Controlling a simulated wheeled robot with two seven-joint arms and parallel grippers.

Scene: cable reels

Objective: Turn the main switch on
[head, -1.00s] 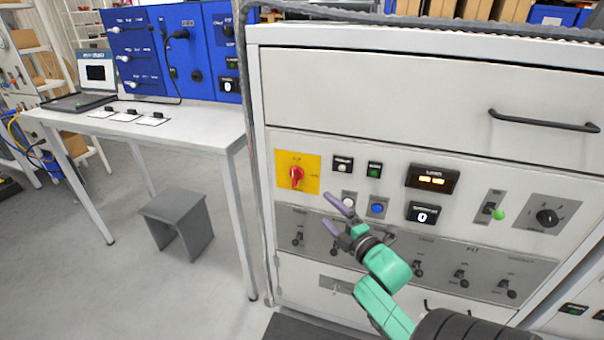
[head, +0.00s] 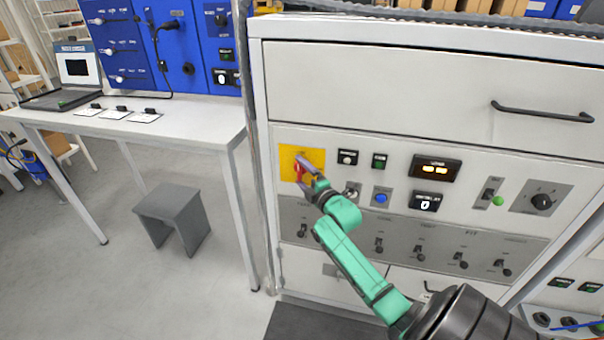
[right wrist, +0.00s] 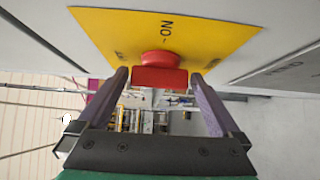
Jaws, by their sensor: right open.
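The main switch is a red rotary knob (head: 301,170) on a yellow plate (head: 288,161) at the left of the cabinet's front panel. In the right wrist view the red knob (right wrist: 160,72) stands between the two fingers, and the yellow plate (right wrist: 110,28) is behind it with "ON" printed on it. My right gripper (head: 305,168) is at the knob in the head view. In the right wrist view my right gripper (right wrist: 160,85) is open, a finger on either side of the knob with gaps showing. My left gripper is not in view.
Buttons, including a blue one (head: 381,198), and a lit display (head: 436,168) sit right of the switch. A row of toggles (head: 379,246) runs below. A white table (head: 185,128) and grey stool (head: 172,215) stand to the left.

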